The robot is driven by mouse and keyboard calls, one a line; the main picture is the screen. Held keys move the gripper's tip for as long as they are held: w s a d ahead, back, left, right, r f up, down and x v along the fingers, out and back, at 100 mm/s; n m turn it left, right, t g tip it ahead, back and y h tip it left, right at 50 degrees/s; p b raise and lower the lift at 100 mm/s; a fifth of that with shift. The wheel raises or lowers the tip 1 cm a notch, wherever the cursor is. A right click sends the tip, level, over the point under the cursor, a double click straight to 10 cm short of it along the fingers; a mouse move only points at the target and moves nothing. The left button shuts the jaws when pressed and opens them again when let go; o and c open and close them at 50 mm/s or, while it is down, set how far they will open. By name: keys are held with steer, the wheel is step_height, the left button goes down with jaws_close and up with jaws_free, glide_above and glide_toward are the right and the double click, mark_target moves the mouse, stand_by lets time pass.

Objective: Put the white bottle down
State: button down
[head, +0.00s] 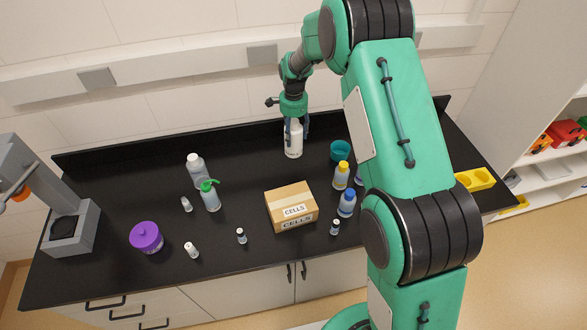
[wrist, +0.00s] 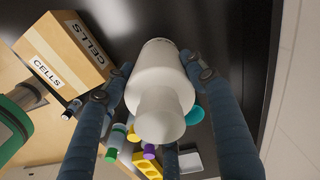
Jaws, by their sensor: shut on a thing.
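The white bottle (head: 293,141) is upright at the back of the black bench, near the wall, in the head view. My gripper (head: 296,127) comes down on it from above, with fingers on both sides of it.
A teal cup (head: 340,151) stands just right of the bottle. A yellow-capped bottle (head: 341,176), a blue-capped bottle (head: 346,204) and a cardboard CELLS box (head: 290,206) stand nearer the front. A clear bottle (head: 196,168) stands left. Bench between it and the white bottle is clear.

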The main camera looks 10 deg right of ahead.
mark_target(294, 151)
steer(key=shift+f+p, duration=0.3)
steer(key=shift+f, duration=2.75)
steer(key=shift+f, duration=0.1)
steer(key=shift+f, duration=1.8)
steer(key=shift+f, duration=0.15)
steer(key=c, duration=0.6)
jaws_free()
steer(key=shift+c, duration=0.2)
step_height(294, 151, up, 12)
steer(key=shift+r+b, duration=0.15)
steer(key=shift+b, duration=0.25)
